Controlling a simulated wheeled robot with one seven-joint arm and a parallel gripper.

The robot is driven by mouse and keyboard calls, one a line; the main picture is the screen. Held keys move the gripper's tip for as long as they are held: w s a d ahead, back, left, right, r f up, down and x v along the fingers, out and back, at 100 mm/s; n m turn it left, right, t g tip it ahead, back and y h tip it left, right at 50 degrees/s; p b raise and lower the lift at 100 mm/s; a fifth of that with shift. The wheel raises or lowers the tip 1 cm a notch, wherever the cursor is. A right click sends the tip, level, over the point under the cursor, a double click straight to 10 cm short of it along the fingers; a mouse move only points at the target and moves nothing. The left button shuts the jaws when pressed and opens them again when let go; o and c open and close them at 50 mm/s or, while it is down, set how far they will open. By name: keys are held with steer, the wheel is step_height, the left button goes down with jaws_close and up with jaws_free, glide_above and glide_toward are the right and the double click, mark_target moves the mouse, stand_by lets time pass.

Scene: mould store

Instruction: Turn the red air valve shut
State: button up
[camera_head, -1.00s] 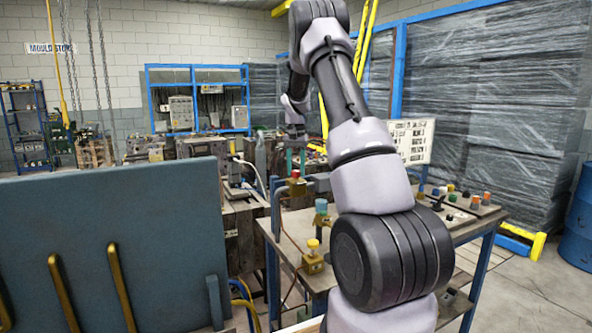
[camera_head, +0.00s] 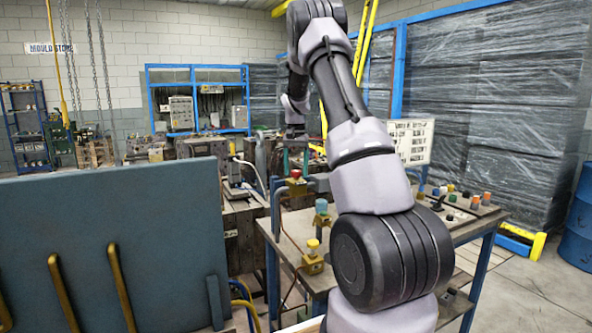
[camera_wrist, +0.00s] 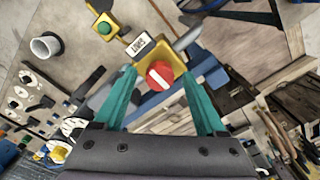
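The red air valve is a round red knob (camera_wrist: 159,75) with a white bar across its face, on a yellow body (camera_wrist: 126,51). A white label (camera_wrist: 140,45) with dark letters sits beside it. In the head view the red knob (camera_head: 296,174) stands at the back left of the bench. My gripper (camera_wrist: 160,71) has two teal fingers, apart, with the knob showing between their tips. In the head view my gripper (camera_head: 295,172) points down just over the knob. I cannot tell whether the fingers touch it.
A yellow fitting with a green knob (camera_wrist: 104,28) is near the red one in the wrist view. A yellow-topped fitting (camera_head: 313,244) and a teal-topped one (camera_head: 321,206) stand nearer on the bench (camera_head: 345,271). Several coloured buttons (camera_head: 465,196) are at right. A large grey-blue panel (camera_head: 110,235) stands at left.

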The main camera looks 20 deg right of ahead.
mark_target(296, 171)
step_height(296, 171, up, 11)
stand_by(0.7)
steer(key=shift+s, duration=0.1)
